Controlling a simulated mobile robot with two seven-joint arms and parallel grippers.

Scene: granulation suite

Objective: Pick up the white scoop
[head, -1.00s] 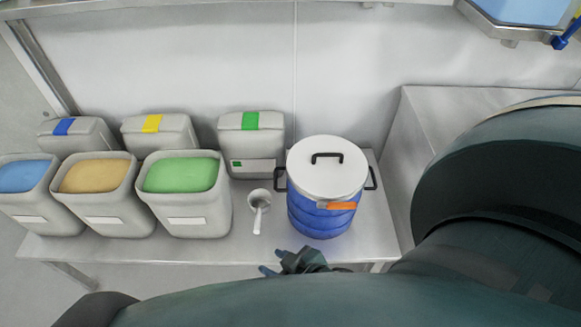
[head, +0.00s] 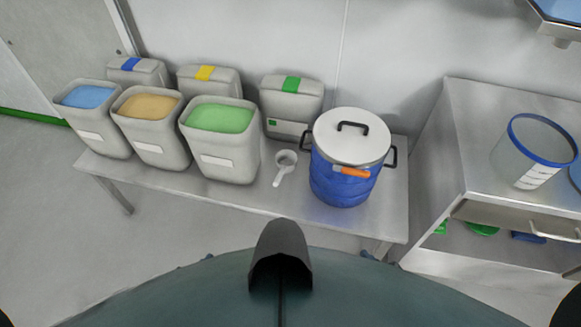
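The white scoop (head: 279,177) lies on the steel table, its round cup toward the back and its handle pointing forward and slightly left. It sits between the bin of green powder and the blue drum, with no gripper touching it. My grippers are almost wholly hidden behind my own body. Only small dark-blue bits show past its edge, seemingly a tip of my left gripper (head: 208,257) and of my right gripper (head: 369,256). Both are well in front of the scoop, and their opening cannot be seen.
The blue drum (head: 342,181) with a white lid (head: 352,138) stands right of the scoop. Open bins of blue (head: 88,97), tan (head: 150,107) and green powder (head: 220,118) stand left, closed bins behind. A side bench (head: 470,140) holds a clear blue-rimmed container (head: 533,150). The table's front strip is clear.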

